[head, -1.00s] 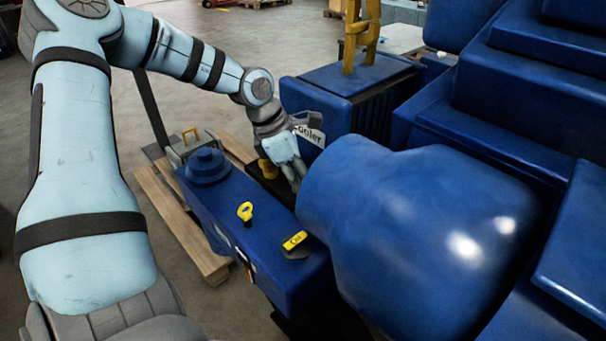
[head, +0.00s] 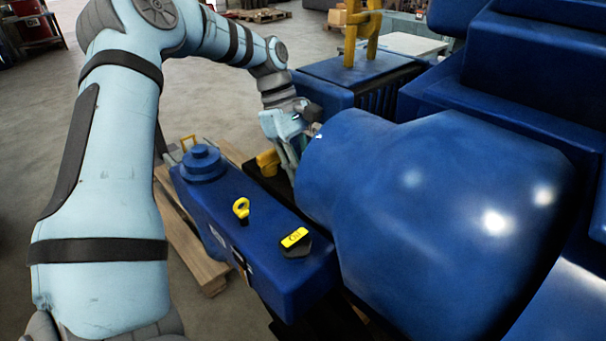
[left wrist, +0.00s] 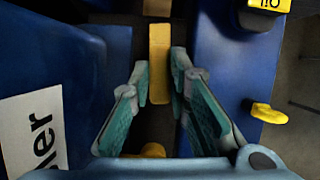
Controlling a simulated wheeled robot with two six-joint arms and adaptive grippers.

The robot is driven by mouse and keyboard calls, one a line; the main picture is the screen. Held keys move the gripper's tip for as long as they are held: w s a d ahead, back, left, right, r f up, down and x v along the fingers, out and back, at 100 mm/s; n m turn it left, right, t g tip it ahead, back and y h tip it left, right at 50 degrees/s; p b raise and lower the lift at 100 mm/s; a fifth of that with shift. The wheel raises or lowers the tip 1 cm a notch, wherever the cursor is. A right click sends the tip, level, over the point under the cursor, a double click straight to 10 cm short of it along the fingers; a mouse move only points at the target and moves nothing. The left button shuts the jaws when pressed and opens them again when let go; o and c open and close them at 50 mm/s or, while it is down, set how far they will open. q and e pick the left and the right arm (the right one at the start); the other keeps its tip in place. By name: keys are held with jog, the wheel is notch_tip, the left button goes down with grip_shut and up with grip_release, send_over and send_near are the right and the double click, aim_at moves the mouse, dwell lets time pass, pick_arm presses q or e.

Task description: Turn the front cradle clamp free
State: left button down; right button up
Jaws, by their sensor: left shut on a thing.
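My left gripper (head: 293,158) reaches down into this gap beside the big rounded blue housing. It also shows in the left wrist view (left wrist: 160,85), with its two teal fingers shut on the yellow bar. The fingertips are partly hidden in the head view. My right gripper is in neither view.
The rounded blue housing (head: 430,200) is close on the right of my left gripper. The blue cooler (head: 350,80) stands behind it. A yellow dipstick ring (head: 241,208) and an oil cap (head: 295,239) rise from the block in front. A wooden pallet (head: 205,275) lies below.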

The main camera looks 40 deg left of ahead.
pick_arm(q)
jog(key=shift+m, duration=0.5)
jog(key=c, duration=1.5)
grip_release()
jog(key=v, duration=1.2)
jog(key=shift+w, duration=0.25)
jog(key=shift+f, duration=0.1)
